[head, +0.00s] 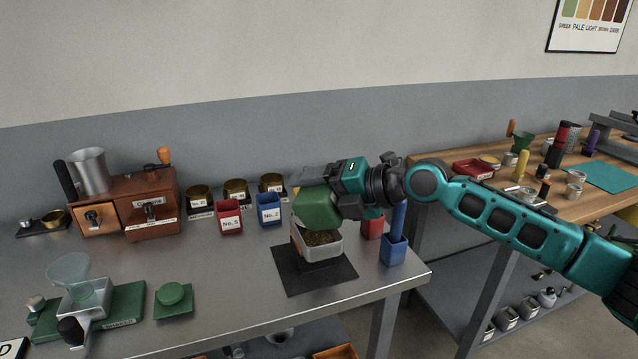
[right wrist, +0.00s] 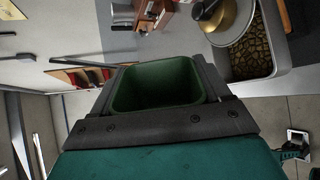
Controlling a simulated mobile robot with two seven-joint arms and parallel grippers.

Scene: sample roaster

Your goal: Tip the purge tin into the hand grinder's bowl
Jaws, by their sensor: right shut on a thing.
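My right gripper (head: 322,192) is shut on a green tin (head: 318,209) with squared sides. In the head view the tin is tilted just above a pale square bowl (head: 333,244) with brown beans in it, on a dark mat (head: 313,276). In the right wrist view the tin (right wrist: 157,83) sits between the fingers and its visible inside looks empty. The bowl (right wrist: 274,84) lies beyond it, with a rounded brass part (right wrist: 232,22) at its edge. The tin and gripper hide the back of this station in the head view. My left gripper is not in view.
A red tin (head: 230,217) and a blue tin (head: 268,209) stand left of the bowl. Another blue holder (head: 394,250) stands right, near the table's edge. A brown machine (head: 128,205) is at far left, a green scale (head: 174,300) in front. The steel table's middle is clear.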

